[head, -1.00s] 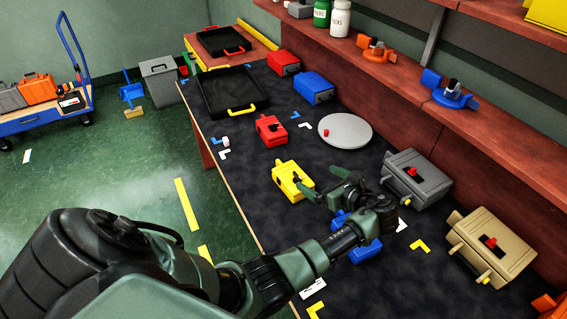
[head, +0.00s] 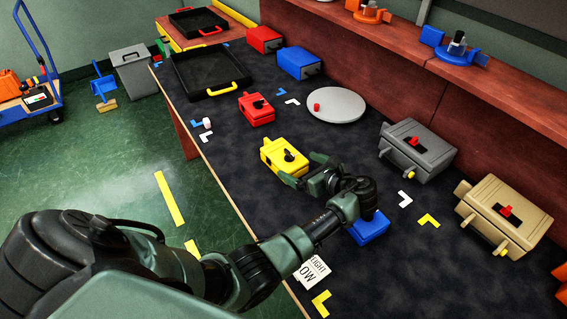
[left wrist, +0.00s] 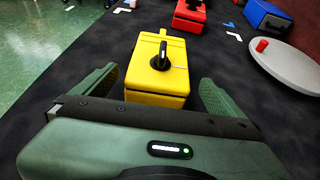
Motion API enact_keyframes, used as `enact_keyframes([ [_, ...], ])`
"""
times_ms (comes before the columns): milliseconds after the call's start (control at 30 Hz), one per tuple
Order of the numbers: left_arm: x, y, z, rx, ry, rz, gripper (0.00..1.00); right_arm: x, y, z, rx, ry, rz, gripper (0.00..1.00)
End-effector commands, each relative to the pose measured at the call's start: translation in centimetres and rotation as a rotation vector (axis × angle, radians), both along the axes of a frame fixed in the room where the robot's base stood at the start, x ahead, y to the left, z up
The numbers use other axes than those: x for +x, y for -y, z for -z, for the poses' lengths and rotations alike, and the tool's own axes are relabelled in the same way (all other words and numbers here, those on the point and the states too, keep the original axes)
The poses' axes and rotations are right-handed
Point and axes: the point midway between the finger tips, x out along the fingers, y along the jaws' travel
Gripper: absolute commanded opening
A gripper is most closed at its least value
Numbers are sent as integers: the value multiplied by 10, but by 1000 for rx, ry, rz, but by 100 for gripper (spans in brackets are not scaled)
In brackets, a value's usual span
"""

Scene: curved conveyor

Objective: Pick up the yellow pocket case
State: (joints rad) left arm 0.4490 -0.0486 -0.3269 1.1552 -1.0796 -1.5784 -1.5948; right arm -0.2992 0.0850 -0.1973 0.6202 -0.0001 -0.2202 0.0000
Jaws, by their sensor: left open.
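The yellow pocket case (head: 284,157) lies on the dark work surface, with a black knob on its top. It also shows in the left wrist view (left wrist: 150,82), centred ahead of the gripper. My left gripper (head: 303,171) is open. In the left wrist view its green fingers stand one on each side of the case's near end, with a gap on both sides. I cannot tell whether the fingertips are low enough to be level with the case. My right gripper is out of view.
A blue case (head: 369,228) sits close under my left wrist. A red case (head: 256,108) lies beyond the yellow one, and a grey round plate (head: 336,104) to its right. Grey (head: 418,150) and tan (head: 504,216) cases stand at the right. A black tray (head: 212,72) is farther back.

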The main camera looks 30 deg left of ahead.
Motion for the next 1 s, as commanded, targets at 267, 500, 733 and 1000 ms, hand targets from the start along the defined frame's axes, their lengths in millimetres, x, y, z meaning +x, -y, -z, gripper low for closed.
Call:
enact_keyframes([
  [267,9,-31,9,3,-2,-2,100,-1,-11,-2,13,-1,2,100],
  [500,19,-61,21,1,-1,-1,100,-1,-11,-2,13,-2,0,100],
  [733,20,-65,23,0,0,-1,100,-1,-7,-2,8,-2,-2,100],
  [1000,20,-64,23,0,0,-1,44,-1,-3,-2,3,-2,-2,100],
])
